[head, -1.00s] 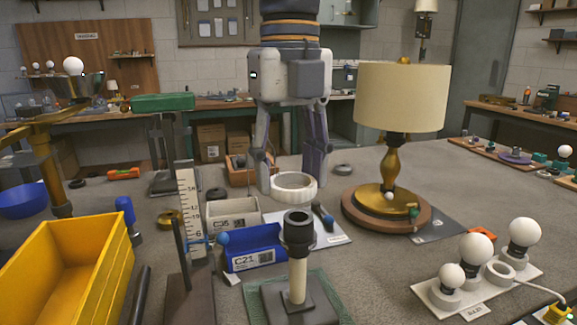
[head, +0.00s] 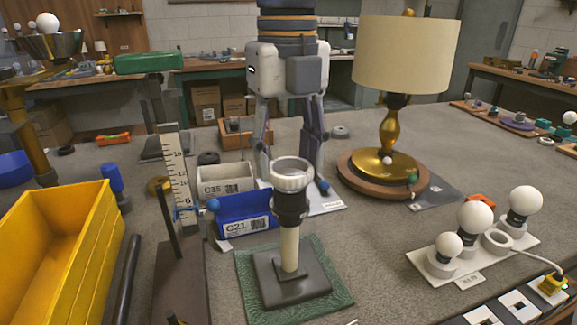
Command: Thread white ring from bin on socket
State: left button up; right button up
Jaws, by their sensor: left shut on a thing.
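The white ring (head: 292,182) is held level between the fingertips of my left gripper (head: 293,172), which reaches down from the top centre. The fingers stand on either side of the ring and are shut on it. The dark socket (head: 291,208) stands upright on a cream stem (head: 290,248) with a square grey base (head: 291,283). The ring overlaps the socket's top in the picture and hides its rim. I cannot tell whether the ring is around the top or just above or behind it. My right gripper is not in view.
The base stands on a green mat (head: 245,300). Behind it are a blue bin (head: 245,226) and a grey bin (head: 222,186). A ruler post (head: 175,165) and yellow bin (head: 95,235) stand left. A lamp (head: 393,130) and a bulb board (head: 470,257) are on the right.

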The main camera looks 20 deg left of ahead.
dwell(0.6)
pick_arm(q)
jog(key=shift+f, duration=1.3)
jog(key=shift+f, duration=0.65)
dwell(0.5)
jog(key=shift+c, duration=0.2)
jog(key=c, duration=0.4)
jog(key=shift+f, duration=0.1)
jog(key=shift+f, duration=0.15)
